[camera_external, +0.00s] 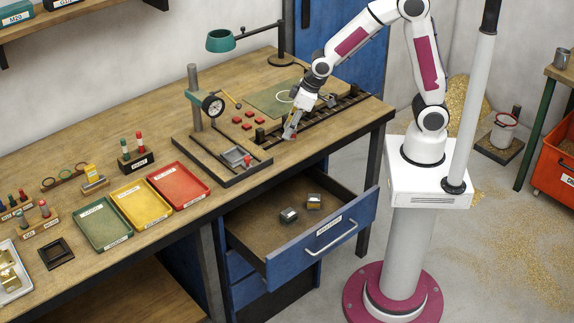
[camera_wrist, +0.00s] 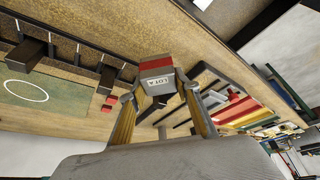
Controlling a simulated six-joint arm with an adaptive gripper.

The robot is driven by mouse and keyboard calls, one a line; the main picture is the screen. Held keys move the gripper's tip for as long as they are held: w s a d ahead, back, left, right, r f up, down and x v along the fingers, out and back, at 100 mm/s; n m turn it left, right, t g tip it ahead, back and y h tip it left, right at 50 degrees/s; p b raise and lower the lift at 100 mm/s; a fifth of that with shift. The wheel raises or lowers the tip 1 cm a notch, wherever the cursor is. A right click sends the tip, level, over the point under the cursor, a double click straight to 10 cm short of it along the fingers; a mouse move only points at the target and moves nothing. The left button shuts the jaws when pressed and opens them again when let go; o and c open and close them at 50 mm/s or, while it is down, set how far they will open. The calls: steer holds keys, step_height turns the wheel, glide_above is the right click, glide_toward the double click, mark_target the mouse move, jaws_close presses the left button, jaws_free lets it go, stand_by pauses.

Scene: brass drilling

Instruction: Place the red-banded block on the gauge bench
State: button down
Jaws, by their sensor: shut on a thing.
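The red-banded block (camera_wrist: 157,80) is grey with a red band and a white label reading "LOT A". My gripper (camera_wrist: 158,92) is shut on it, one finger on each side. In the external view my gripper (camera_external: 291,130) points down over the workbench; the block is small and partly hidden there. The gauge bench (camera_external: 205,153) is a dark base with a post and a round dial gauge (camera_external: 212,105). My gripper is to the right of the gauge's post, near the bench's right end. I cannot tell the block's exact height.
Several small red pieces (camera_external: 247,126) lie between the gauge and a dark rail (camera_external: 325,117). Green, yellow and red trays (camera_external: 180,186) stand left of the gauge bench. The blue drawer (camera_external: 320,240) below is open with two small blocks inside. A lamp (camera_external: 220,40) stands behind.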

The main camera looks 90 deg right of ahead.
step_height(320, 180, up, 11)
steer(key=d+m+g+h, duration=0.2)
steer(key=d+m, duration=0.7)
steer(key=d, duration=2.2)
steer(key=shift+t+h, duration=0.4)
steer(key=shift+h, duration=0.2)
steer(key=shift+s+f, duration=0.2)
steer(key=shift+f, duration=1.1)
steer(key=shift+s+f, duration=0.2)
steer(key=shift+f, duration=1.05)
steer(key=shift+f, duration=3.1)
steer(key=shift+f, duration=0.15)
steer(key=shift+f, duration=1.75)
